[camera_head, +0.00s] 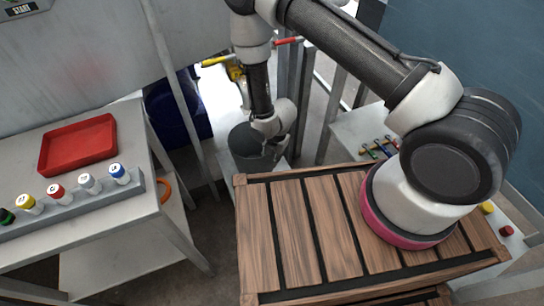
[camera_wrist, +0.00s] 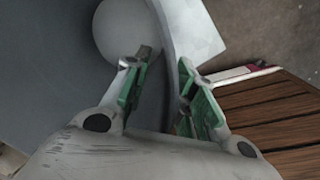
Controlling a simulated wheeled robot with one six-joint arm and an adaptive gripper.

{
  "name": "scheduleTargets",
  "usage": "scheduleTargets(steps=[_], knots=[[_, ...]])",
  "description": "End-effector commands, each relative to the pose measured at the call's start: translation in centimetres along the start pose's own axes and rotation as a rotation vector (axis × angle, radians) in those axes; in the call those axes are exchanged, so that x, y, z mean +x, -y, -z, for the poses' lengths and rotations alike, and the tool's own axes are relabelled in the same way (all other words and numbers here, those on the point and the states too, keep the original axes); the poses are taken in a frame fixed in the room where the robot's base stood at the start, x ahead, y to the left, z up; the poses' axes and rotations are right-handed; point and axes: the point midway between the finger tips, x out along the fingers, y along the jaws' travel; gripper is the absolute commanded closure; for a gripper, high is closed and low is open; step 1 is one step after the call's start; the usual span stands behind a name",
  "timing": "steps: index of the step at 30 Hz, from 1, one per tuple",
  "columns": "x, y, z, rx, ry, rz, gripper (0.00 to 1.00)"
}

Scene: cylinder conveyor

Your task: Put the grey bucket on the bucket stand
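The grey bucket (camera_head: 247,146) stands upright beyond the wooden crate, just above the middle of the head view. Its inside (camera_wrist: 50,70) and pale round bottom (camera_wrist: 128,30) fill the left of the wrist view. My gripper (camera_head: 270,135) reaches down at the bucket's right side. In the wrist view my gripper (camera_wrist: 165,60) straddles the bucket wall, left finger inside and right finger outside. A gap shows between the fingers, wider than the wall looks; firm contact is not visible. A pale surface (camera_wrist: 205,35) shows beside the bucket; I cannot tell whether it is the bucket stand.
The wooden crate (camera_head: 290,235) is close in front of the bucket. A table at left bears a red tray (camera_head: 78,145) and a rack (camera_head: 75,205) of colour-capped bottles. A dark blue bin (camera_head: 177,115) stands left of the bucket. Metal posts (camera_head: 298,85) stand behind my gripper.

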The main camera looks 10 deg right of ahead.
Motion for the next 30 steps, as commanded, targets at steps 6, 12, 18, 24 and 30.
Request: scheduleTargets(steps=[6, 12, 18, 24, 30], knots=[[-0.1, 0.0, 0.0, 0.000, 0.000, 0.000, 0.73], [-2.5, -0.2, -0.1, 0.000, 0.001, -0.004, 0.73], [-7.1, -0.1, -0.1, 0.001, 0.001, -0.003, 0.73], [-10.7, -0.1, -0.1, 0.000, 0.001, -0.003, 0.73], [-12.2, 0.0, 0.0, 0.000, 0.000, 0.000, 0.73]])
